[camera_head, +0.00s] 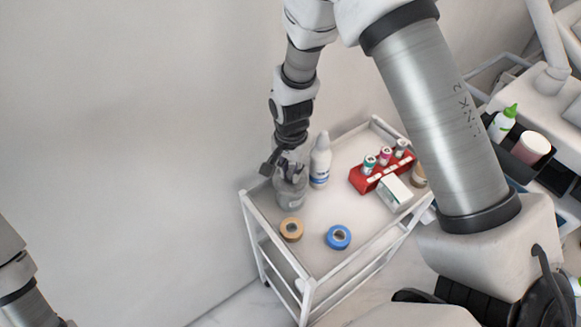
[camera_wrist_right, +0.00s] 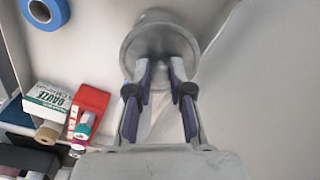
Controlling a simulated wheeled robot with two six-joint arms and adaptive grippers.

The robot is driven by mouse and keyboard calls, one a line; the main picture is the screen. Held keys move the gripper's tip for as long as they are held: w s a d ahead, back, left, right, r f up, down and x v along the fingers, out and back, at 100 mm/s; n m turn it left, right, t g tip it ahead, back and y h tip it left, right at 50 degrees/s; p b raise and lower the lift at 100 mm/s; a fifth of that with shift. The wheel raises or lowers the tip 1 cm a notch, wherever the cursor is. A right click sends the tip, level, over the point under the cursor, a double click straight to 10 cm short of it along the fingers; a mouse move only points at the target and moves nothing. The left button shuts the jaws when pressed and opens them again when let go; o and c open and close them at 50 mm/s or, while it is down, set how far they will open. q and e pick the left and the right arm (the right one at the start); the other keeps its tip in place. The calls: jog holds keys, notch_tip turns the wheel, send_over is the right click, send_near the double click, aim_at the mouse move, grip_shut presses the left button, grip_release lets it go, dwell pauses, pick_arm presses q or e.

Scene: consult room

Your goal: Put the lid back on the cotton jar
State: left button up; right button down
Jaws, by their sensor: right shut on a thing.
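The clear grey cotton jar (camera_head: 291,194) stands at the left back of the white trolley top. My right gripper (camera_head: 283,163) is directly above the jar, pointing down. In the right wrist view, my right gripper (camera_wrist_right: 160,88) has its fingers closed in on the middle of a round, clear grey lid (camera_wrist_right: 160,37). The lid is at the jar's mouth in the head view, partly hidden by the fingers. I cannot tell whether it rests on the rim or sits slightly above. Part of my left arm shows at the lower left; its gripper is out of view.
A white bottle (camera_head: 320,162) stands close right of the jar. A tan tape roll (camera_head: 291,229) and a blue tape roll (camera_head: 338,237) lie in front. A red rack (camera_head: 371,180) with small vials and a gauze box (camera_head: 395,194) are farther right. The trolley's middle is clear.

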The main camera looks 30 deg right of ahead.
jog(key=shift+r+p, duration=0.1)
jog(key=shift+p, duration=0.5)
dwell(0.9)
jog(key=shift+f, duration=0.2)
dwell(0.6)
jog(key=shift+p, duration=0.45)
dwell(0.5)
jog(key=c, duration=1)
grip_release()
jog(key=shift+o, duration=0.2)
jog(key=o, duration=0.5)
